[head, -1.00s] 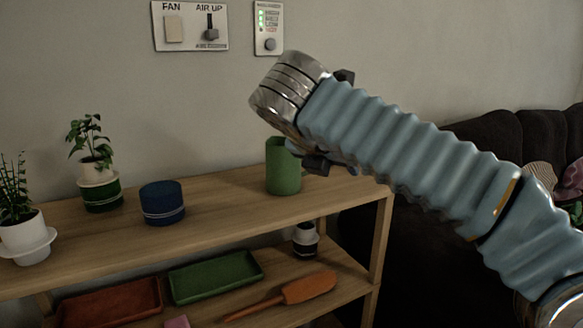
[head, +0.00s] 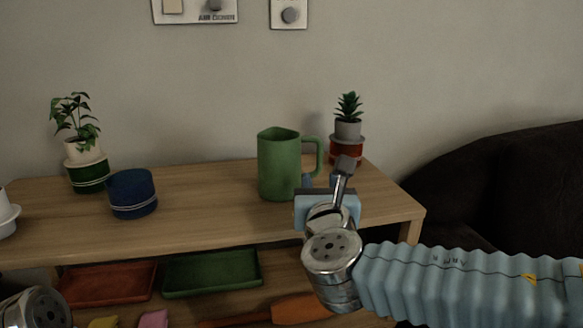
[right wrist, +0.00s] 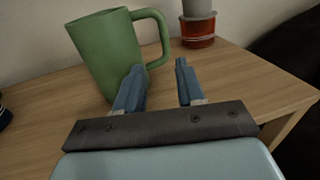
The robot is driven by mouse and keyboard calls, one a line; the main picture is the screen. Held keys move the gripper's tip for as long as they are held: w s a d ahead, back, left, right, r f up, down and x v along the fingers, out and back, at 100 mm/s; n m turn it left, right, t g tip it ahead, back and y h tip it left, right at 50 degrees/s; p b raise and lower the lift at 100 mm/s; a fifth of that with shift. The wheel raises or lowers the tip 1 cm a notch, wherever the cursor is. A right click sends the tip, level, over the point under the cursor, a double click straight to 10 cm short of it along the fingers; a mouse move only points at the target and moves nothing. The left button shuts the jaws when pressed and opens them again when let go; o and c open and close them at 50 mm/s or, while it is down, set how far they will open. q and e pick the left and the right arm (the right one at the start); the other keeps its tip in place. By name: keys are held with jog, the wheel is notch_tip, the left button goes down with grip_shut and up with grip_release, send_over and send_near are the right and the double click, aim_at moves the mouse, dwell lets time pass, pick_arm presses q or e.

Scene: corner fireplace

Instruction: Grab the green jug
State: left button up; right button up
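The green jug (head: 278,165) stands upright on the wooden shelf top, with its handle pointing right. It also shows in the right wrist view (right wrist: 106,52), with its handle just ahead of the fingers. My right gripper (head: 326,176) is in front of and to the right of the jug, close to the handle. In the right wrist view my right gripper (right wrist: 158,78) is open and nothing is between its fingers. The left finger overlaps the jug's lower right side in that view; I cannot tell whether they touch. My left gripper is not in view.
A plant on a red pot (head: 346,148) stands behind and right of the jug. A blue pot (head: 132,193) and a plant on a green pot (head: 88,175) stand to the left. The shelf between blue pot and jug is clear. Green (head: 212,273) and red trays (head: 108,284) lie below.

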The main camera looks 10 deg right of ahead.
aim_at(320, 160)
jog(key=w, duration=0.2)
jog(key=w+d, duration=0.1)
jog(key=w, duration=0.1)
jog(key=shift+w, duration=0.35)
jog(key=w, duration=0.1)
jog(key=w+d, duration=0.1)
jog(key=w, duration=0.3)
jog(key=shift+w+d+r+p, duration=0.25)
jog(key=shift+d+p, duration=0.1)
jog(key=shift+p, duration=0.05)
jog(key=shift+c, duration=0.4)
grip_shut()
